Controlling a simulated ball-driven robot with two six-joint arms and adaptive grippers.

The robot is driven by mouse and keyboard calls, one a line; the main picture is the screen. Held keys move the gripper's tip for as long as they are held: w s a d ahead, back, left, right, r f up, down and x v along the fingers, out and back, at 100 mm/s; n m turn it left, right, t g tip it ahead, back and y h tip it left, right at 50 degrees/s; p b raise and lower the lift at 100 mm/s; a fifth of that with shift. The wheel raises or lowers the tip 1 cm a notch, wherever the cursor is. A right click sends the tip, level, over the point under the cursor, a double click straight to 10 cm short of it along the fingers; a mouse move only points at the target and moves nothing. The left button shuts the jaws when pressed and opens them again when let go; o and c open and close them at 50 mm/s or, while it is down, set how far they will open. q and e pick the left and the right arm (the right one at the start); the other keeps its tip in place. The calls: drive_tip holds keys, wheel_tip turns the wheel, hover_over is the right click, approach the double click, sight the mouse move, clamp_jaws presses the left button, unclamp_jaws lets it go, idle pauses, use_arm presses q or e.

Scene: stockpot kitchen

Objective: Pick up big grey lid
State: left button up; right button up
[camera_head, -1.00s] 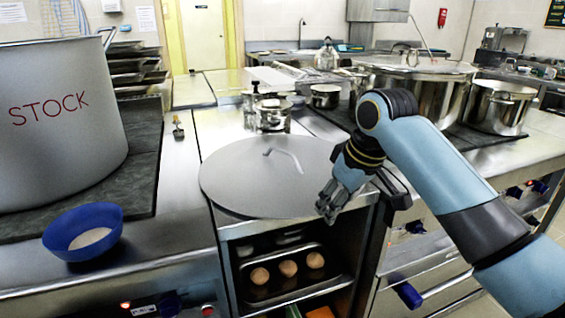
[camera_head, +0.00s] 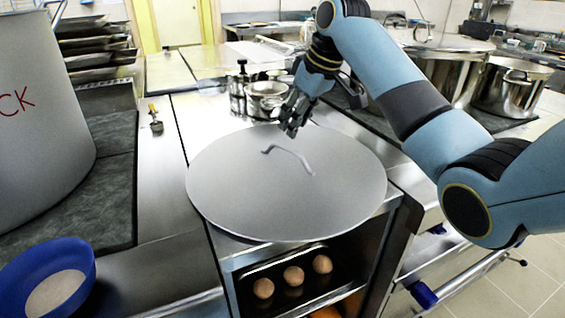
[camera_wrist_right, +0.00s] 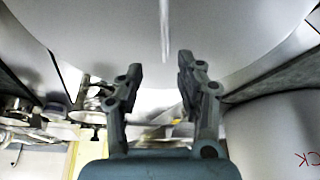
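The big grey lid (camera_head: 250,195) lies flat on the steel counter, over the front edge above an open shelf. Its thin curved handle (camera_head: 290,157) stands up at its middle. My right gripper (camera_head: 289,130) is above the far part of the lid, just behind the handle, fingers pointing down. In the right wrist view my right gripper (camera_wrist_right: 160,75) is open and empty, with the lid (camera_wrist_right: 110,40) ahead of it. The handle (camera_wrist_right: 165,30) lines up with the gap between the fingers, beyond the tips. My left gripper is not in view.
A grey stockpot (camera_head: 40,120) and a blue bowl (camera_head: 50,280) stand at left. Small steel pots (camera_head: 265,98) are behind the lid; large steel pots (camera_head: 512,85) stand at right. Eggs (camera_head: 293,276) sit on a tray in the shelf below.

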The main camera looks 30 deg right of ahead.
sight(286, 148)
drive_tip(key=shift+x, duration=1.2)
drive_tip(key=shift+a+f, duration=0.15)
drive_tip(key=shift+f, duration=0.2)
drive_tip(key=x, duration=0.4)
drive_tip(key=shift+s+a+f+b, duration=0.15)
drive_tip(key=shift+s+f+b, duration=0.15)
drive_tip(key=shift+w+f, duration=0.15)
drive_tip(key=shift+f, duration=0.1)
drive_tip(key=shift+c, duration=0.5)
clamp_jaws()
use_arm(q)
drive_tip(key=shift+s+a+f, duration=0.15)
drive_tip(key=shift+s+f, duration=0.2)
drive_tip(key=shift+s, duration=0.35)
use_arm(e)
drive_tip(key=shift+r, duration=0.15)
